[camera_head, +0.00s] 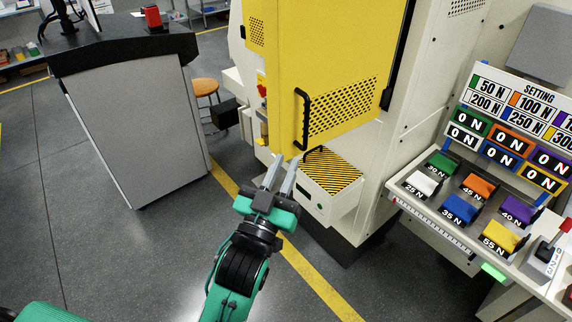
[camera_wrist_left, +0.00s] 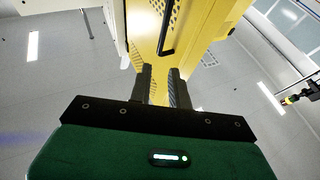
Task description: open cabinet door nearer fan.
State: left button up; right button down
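A yellow cabinet door (camera_head: 340,60) with a perforated lower panel and a black bar handle (camera_head: 302,118) near its left edge stands at upper centre in the head view. I cannot tell whether it is fully shut. My left gripper (camera_head: 284,160) is below and left of the handle, its two fingers pointing up, apart and empty. The left wrist view shows the fingers (camera_wrist_left: 161,72) with a gap between them, the yellow door (camera_wrist_left: 145,35) beyond and the black handle (camera_wrist_left: 169,25) ahead, not touched. I recognise no fan. My right gripper is not in view.
A white box with a hazard-striped top (camera_head: 333,172) juts out below the door. A panel of coloured force blocks (camera_head: 459,208) stands at right. A grey counter (camera_head: 135,115) stands at left, with an orange stool (camera_head: 206,87) behind it. The floor between is clear.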

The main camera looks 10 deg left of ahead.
pick_arm(q)
jog(key=shift+w+f, duration=0.1)
jog(key=shift+f, duration=0.05)
grip_shut()
jog(key=w+a+f+n+g+h+b, duration=0.1)
jog(key=w+a+f+n+g+h, duration=0.2)
jog(key=a+n, duration=0.5)
jog(key=w+a+f+n+g+b, duration=0.2)
jog(key=w+a+f+n+g, duration=0.15)
jog(key=w+a+n, duration=0.45)
jog(key=w+d+p, duration=0.4)
jog(key=d+p, duration=0.1)
jog(key=d, duration=0.1)
jog(key=shift+w+f+m+t, duration=0.25)
jog(key=shift+f+m+t, duration=0.05)
jog(key=shift+f+t, duration=0.05)
